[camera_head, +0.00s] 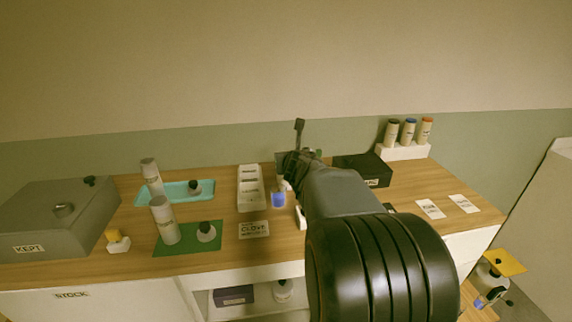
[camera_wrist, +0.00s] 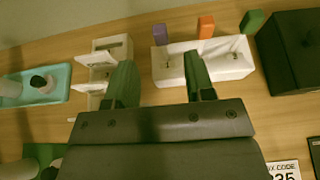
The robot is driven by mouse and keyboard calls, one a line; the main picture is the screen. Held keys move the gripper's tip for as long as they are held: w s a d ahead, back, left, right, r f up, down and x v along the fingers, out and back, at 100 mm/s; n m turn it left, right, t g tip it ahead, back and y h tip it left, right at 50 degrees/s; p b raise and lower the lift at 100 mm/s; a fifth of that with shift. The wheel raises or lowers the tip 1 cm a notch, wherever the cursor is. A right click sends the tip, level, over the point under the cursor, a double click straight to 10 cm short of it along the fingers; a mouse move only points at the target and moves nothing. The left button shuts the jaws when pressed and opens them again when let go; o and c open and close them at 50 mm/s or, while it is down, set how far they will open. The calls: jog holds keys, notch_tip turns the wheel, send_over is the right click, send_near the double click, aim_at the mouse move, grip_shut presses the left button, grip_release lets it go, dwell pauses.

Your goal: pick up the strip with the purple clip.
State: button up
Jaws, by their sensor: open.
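The purple clip (camera_wrist: 160,35) stands upright at the back left of a white holder (camera_wrist: 232,66) in the wrist view. The strip under it cannot be made out. My gripper (camera_wrist: 160,64) is open, its two dark green fingers apart, with the holder's left end, marked 1, showing between them. The clip shows beyond the fingertips, between their lines and not touched. An orange clip (camera_wrist: 206,27) and a green clip (camera_wrist: 252,22) stand to its right. In the head view my arm hides most of the holder and the purple clip.
A white compartment box (camera_wrist: 112,50) is left of the fingers, and a black box (camera_wrist: 290,50) is at the right. In the head view, a teal tray (camera_head: 165,188) and a green mat (camera_head: 180,243) carry bottles. A white rack (camera_head: 405,152) holds capped tubes at back right.

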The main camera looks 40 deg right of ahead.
jog(key=shift+b+x, duration=0.65)
jog(key=shift+x, duration=4.05)
jog(key=shift+r, duration=0.1)
grip_shut()
